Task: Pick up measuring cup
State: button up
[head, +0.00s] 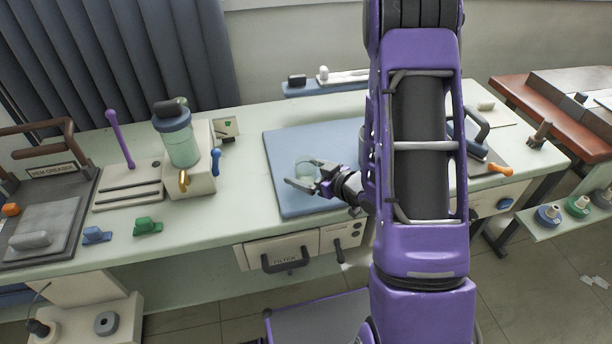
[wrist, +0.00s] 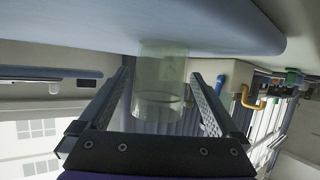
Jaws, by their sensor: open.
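The measuring cup (head: 306,169) is a small clear, greenish cup standing on the blue mat (head: 285,200). In the wrist view the cup (wrist: 160,85) shows between the two fingers, against the blue mat surface. My gripper (head: 303,175) is open, with its fingers low over the mat at the cup. In the wrist view my gripper (wrist: 162,85) has one finger on either side of the cup, with a visible gap to each. My arm hides the right part of the mat in the head view.
A blender-like jar (head: 180,140) on a pale base stands left of the mat. Blue (head: 97,235) and green (head: 148,227) small parts lie near the table's front edge. A grey tool with an orange handle (head: 499,169) lies to the right. The mat's front left is clear.

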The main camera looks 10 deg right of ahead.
aim_at(298, 170)
jog(key=shift+x, duration=1.6)
jog(key=c, duration=1.5)
